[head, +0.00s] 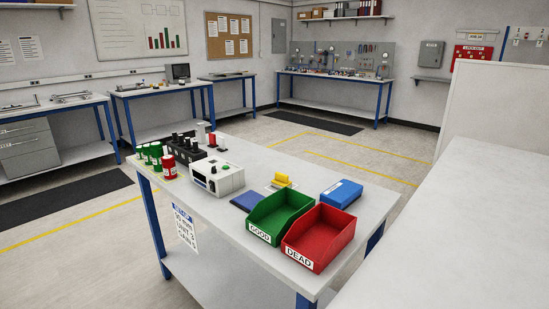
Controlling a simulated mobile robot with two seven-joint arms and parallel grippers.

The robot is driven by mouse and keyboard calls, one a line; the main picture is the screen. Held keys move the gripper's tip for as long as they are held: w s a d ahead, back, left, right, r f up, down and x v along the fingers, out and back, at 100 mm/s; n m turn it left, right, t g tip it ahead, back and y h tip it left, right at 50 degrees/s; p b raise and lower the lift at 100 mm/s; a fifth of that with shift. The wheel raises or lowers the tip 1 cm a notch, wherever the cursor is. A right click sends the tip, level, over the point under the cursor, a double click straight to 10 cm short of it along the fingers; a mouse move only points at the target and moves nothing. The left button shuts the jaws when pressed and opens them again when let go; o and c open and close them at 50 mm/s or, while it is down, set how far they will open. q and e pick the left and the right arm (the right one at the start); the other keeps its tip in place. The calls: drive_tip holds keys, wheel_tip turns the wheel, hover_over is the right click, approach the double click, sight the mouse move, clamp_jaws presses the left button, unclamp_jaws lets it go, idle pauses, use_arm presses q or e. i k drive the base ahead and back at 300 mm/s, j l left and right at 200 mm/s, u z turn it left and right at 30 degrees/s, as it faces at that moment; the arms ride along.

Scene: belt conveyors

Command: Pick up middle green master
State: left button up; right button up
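A group of small green cylinders (147,156) with pale bands stands at the left end of the near white table, close together. They are small in view, and I cannot clearly separate the middle green master from those beside it. A red cylinder (169,167) with a pale band stands just to their right. Neither of my grippers shows in the head view.
The table (240,222) also holds a black rack (187,153), a white instrument (217,178), a green GOOD bin (259,234), a red DEAD bin (299,259) and a blue box (341,193). A white surface (450,230) fills the right. Floor is open left of the table.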

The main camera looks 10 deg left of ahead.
sight(145, 148)
drive_tip(key=i+j+z, duration=0.1)
drive_tip(key=j, duration=0.25)
drive_tip(key=i+j+z, duration=0.1)
drive_tip(key=i+j, duration=0.15)
drive_tip(key=i+j+z, duration=0.1)
drive_tip(key=j, duration=0.4)
drive_tip(key=i+j+z, duration=0.1)
drive_tip(key=j, duration=0.25)
drive_tip(key=i+j+z, duration=0.1)
drive_tip(key=j, duration=0.3)
drive_tip(key=i, duration=0.1)
